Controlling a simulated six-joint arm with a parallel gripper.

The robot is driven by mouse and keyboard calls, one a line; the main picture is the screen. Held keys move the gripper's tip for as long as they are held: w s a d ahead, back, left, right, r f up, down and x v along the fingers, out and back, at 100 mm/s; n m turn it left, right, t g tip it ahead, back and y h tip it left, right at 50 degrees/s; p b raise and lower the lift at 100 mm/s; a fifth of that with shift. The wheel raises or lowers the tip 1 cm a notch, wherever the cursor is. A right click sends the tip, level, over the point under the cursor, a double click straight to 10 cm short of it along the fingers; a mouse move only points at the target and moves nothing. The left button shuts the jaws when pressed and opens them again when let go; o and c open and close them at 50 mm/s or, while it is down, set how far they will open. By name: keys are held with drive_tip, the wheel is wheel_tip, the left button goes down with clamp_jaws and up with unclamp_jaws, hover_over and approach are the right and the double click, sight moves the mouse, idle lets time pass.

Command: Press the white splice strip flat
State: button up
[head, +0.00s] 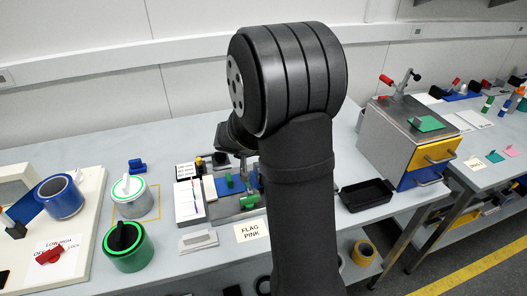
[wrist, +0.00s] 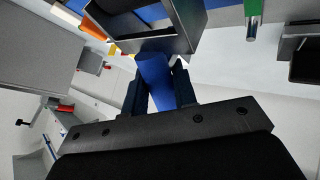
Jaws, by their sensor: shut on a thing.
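My gripper (wrist: 159,82) shows in the wrist view with its two dark fingers closed on a smooth blue piece (wrist: 154,75). The far end of the blue piece lies by a grey metal part (wrist: 172,40). In the head view my own arm hides the fingers and what they hold. I cannot pick out the white splice strip for certain. A small grey plate with a pale strip (head: 198,240) lies on the bench, left of my arm. A work fixture (head: 232,208) with green and blue parts stands behind it, partly hidden by my arm.
A white-topped can (head: 131,202), a green-ringed can (head: 127,252) and a blue roll (head: 66,203) stand at left. A black tray (head: 366,195) and a metal box with a yellow drawer (head: 435,154) are at right. A label card (head: 252,232) lies near the bench's front.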

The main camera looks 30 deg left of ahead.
drive_tip(key=shift+w+a+r, duration=0.25)
drive_tip(key=shift+r, duration=1.05)
drive_tip(key=shift+w+a+r, duration=0.2)
drive_tip(key=shift+r, duration=1.1)
drive_tip(key=shift+w+a+r, duration=0.25)
drive_tip(key=shift+r, duration=1.05)
drive_tip(key=w+d, duration=0.2)
drive_tip(key=d, duration=0.6)
drive_tip(key=w+d+r, duration=0.1)
drive_tip(key=w+d, duration=0.2)
drive_tip(key=d, duration=0.6)
drive_tip(key=shift+w+r+n+y, duration=0.3)
drive_tip(key=shift+n+y, duration=0.1)
drive_tip(key=shift+n, duration=0.3)
drive_tip(key=d+r, duration=0.1)
drive_tip(key=d, duration=0.5)
drive_tip(key=w+d+r, duration=0.1)
drive_tip(key=d+r, duration=0.1)
drive_tip(key=d, duration=0.4)
drive_tip(key=d+r, duration=0.2)
drive_tip(key=d, duration=0.3)
drive_tip(key=shift+w+d, duration=0.25)
drive_tip(key=shift+d, duration=0.15)
